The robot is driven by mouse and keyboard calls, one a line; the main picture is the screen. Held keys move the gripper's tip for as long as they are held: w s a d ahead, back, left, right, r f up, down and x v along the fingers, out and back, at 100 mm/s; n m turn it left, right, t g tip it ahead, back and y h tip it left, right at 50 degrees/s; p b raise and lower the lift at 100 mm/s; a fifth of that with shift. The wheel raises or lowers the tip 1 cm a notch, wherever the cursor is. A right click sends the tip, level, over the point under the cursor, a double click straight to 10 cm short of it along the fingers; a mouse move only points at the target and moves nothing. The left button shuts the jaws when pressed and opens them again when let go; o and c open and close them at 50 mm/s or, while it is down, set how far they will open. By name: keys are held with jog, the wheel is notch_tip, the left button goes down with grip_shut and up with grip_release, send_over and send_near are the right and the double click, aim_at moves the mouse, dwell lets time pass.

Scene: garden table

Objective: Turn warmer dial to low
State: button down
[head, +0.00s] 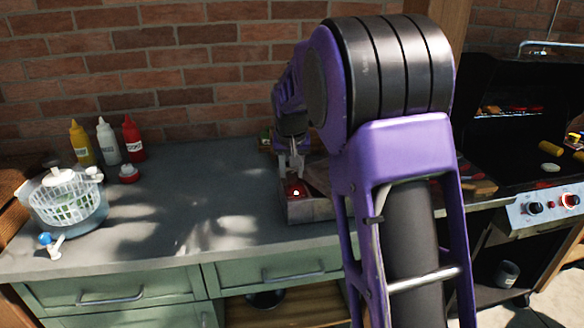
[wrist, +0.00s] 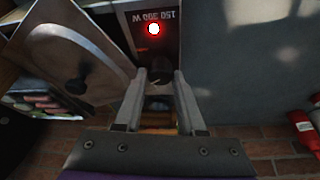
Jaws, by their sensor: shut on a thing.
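The warmer is a low metal box on the counter, its rim (head: 308,213) partly behind my arm in the head view. Its dark panel (wrist: 133,18) fills the top middle of the wrist view, with a lit red lamp (wrist: 154,29) and an upside-down "150 300 W" marking. The small dark warmer dial (wrist: 160,76) sits below that marking. My gripper (wrist: 159,84) is shut on the dial, one finger on each side. In the head view my gripper (head: 296,172) points down at the warmer. The dial's pointer setting is not clear.
A metal lid (wrist: 62,55) with a black knob lies beside the panel. Yellow, white and red bottles (head: 133,138) stand at the back left. A basket in a clear bowl (head: 75,218) is at the far left. A grill (head: 540,212) stands right. The counter's left middle is clear.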

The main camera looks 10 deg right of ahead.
jog(key=shift+m, duration=0.3)
jog(key=c, duration=0.5)
grip_release()
jog(key=p+v, duration=0.2)
jog(key=v, duration=1.5)
jog(key=shift+r, duration=0.2)
jog(key=shift+s, duration=0.1)
